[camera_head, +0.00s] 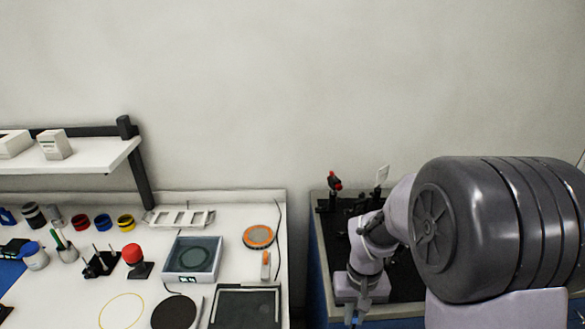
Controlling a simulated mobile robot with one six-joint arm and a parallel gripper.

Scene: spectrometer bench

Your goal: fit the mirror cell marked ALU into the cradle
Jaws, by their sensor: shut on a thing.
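My gripper (356,318) is at the lower end of my arm, low in the picture, in front of the dark board (405,276) on the right-hand bench. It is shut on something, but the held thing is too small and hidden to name. I cannot make out an ALU mark anywhere. I cannot pick out the cradle for certain; my arm covers much of the dark board.
A red-topped post (335,183) and a pale upright plate (382,176) stand at the board's back. A gap separates it from the white bench (225,212), which holds coloured rings (103,222), a grey tray (193,259) and an orange disc (258,237). A shelf (88,157) overhangs the left.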

